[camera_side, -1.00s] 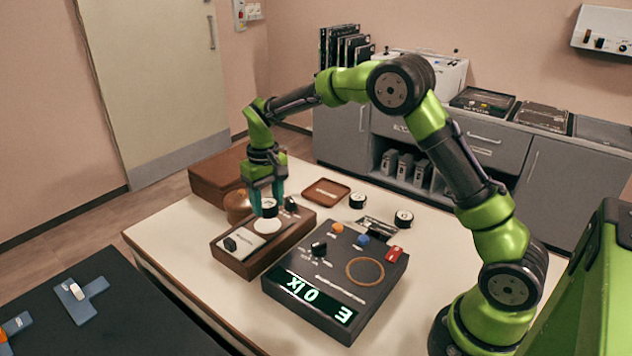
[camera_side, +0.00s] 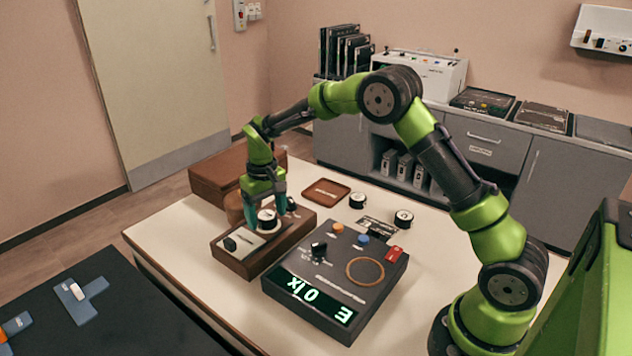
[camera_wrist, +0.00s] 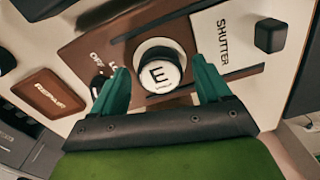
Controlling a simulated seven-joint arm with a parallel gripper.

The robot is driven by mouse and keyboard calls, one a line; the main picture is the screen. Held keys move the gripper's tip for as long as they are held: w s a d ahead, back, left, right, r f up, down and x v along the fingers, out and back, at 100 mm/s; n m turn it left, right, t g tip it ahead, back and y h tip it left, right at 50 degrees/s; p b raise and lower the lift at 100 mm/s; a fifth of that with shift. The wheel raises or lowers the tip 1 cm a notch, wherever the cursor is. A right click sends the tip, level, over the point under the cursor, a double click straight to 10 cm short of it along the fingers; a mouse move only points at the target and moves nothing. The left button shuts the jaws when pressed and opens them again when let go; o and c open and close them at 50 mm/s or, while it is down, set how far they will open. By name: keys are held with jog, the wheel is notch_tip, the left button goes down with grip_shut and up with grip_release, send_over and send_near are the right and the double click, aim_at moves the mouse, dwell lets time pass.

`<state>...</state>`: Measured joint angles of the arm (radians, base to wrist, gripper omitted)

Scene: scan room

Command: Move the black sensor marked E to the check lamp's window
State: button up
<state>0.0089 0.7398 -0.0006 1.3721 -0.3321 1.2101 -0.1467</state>
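The black sensor marked E (camera_wrist: 158,74) sits upright on the pale round window (camera_wrist: 157,42) of the wooden check lamp box (camera_side: 236,262), with the window's rim showing around it. The sensor also shows in the side view (camera_side: 266,219). My gripper (camera_wrist: 162,84) is open around the sensor, one teal finger on each side. In the wrist view a gap shows between each finger and the sensor. In the side view my gripper (camera_side: 266,208) is low over the lamp box.
A dark meter (camera_side: 315,327) beside the lamp box shows a lit "E 0 lx" display. Two other black sensors, (camera_side: 357,201) and (camera_side: 403,218), stand behind it. A brown repair tray (camera_side: 326,191) lies at the back. The lamp box has a black shutter knob (camera_wrist: 270,35).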

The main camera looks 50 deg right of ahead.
aim_at(267, 215)
jog(key=s+r+t, duration=0.1)
jog(key=s+r, duration=0.3)
jog(key=r, duration=1.3)
jog(key=s+a+m+t+y, duration=0.1)
jog(key=s+a+t, duration=0.1)
jog(key=s, duration=0.9)
jog(key=s+a+r+t+y, duration=0.1)
jog(key=s+t, duration=0.3)
jog(key=s, duration=0.8)
jog(key=shift+s+a+r+m, duration=0.15)
jog(key=shift+a+r+m, duration=0.05)
jog(key=shift+a+m, duration=0.2)
